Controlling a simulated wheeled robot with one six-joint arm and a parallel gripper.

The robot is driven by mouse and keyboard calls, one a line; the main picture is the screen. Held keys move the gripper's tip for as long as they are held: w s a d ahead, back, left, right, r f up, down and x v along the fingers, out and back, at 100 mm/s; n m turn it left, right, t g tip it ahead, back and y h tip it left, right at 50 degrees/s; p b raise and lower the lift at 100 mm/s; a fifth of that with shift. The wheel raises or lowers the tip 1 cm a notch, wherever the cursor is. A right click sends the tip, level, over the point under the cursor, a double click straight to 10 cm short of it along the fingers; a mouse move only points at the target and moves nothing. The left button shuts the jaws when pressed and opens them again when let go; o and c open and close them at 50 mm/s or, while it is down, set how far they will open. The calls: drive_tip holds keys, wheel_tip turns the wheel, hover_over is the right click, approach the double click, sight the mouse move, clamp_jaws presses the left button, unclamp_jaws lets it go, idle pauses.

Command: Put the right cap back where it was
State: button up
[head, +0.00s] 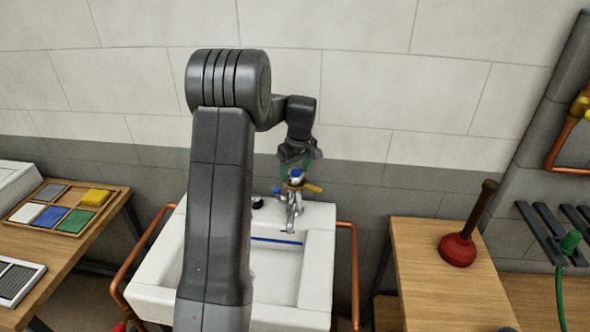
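A white sink (318,245) stands against the tiled wall with a chrome tap (294,212) at its back. A small blue cap (296,172) shows at the top of the tap area, just under my gripper (298,163). Another small blue piece (277,190) sits lower, to the left of the tap. A yellow-brown part (313,187) sticks out to the right of the tap. My gripper points down over the tap. Its fingertips are small and blurred, so I cannot tell whether they hold the upper blue cap. A small dark round thing (257,202) sits on the sink's back ledge.
Copper pipes (354,270) flank the sink. A wooden table on the right (440,285) carries a red plunger (458,248). A wooden tray (106,197) with coloured pads lies on the left table (85,262). A blue strip (276,240) lies across the basin.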

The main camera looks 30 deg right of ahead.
sight(299, 173)
drive_tip(key=shift+r+p, duration=0.4)
drive_tip(key=shift+r, duration=0.15)
wheel_tip(299, 173, up, 12)
drive_tip(key=s+b, duration=0.1)
drive_tip(key=shift+s, duration=0.4)
drive_tip(key=shift+d, duration=0.15)
